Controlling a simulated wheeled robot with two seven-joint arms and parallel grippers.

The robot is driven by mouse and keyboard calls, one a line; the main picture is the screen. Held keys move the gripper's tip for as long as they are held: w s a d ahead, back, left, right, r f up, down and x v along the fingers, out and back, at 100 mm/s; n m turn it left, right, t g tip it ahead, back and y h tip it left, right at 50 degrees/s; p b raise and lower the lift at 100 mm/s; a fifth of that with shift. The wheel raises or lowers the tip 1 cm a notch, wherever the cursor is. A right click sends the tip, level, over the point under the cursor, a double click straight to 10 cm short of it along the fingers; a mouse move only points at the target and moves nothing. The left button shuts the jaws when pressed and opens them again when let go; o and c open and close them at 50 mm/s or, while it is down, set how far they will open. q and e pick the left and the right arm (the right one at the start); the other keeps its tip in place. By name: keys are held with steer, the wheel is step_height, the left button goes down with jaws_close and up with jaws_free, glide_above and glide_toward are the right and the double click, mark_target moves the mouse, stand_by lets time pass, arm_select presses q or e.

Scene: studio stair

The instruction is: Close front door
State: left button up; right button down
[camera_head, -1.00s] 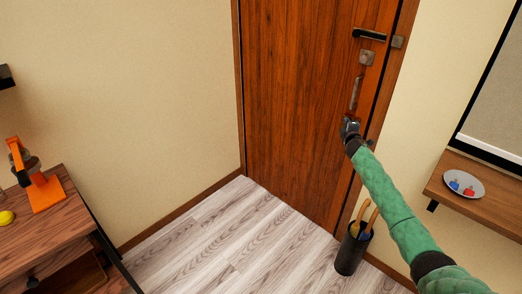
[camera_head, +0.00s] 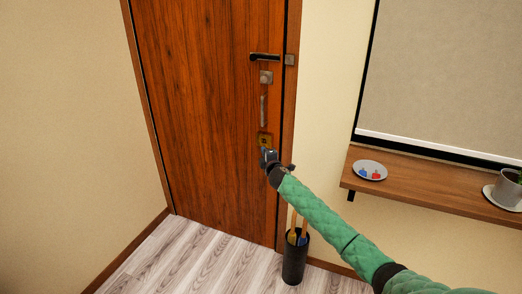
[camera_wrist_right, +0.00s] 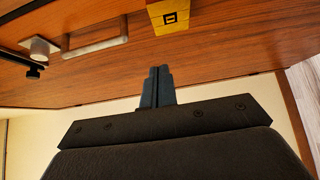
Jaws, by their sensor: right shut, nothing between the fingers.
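The front door (camera_head: 200,110) is a brown wooden door in the head view; its panel appears to sit flush in its frame. My right gripper (camera_head: 267,155) is just below the brass lock, at the door's right edge. Its fingers (camera_wrist_right: 157,72) are together and empty; contact with the door is unclear. My left gripper is not in view.
A black umbrella stand (camera_head: 295,258) with wooden handles stands on the floor right of the door. The floor (camera_head: 190,262) before the door is clear.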

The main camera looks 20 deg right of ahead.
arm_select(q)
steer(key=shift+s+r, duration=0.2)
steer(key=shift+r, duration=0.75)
arm_select(e)
steer(key=shift+s+d+f, duration=0.1)
steer(key=shift+s+d, duration=0.05)
steer(key=shift+s, duration=0.85)
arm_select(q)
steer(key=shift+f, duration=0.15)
arm_select(e)
steer(key=shift+f, duration=0.1)
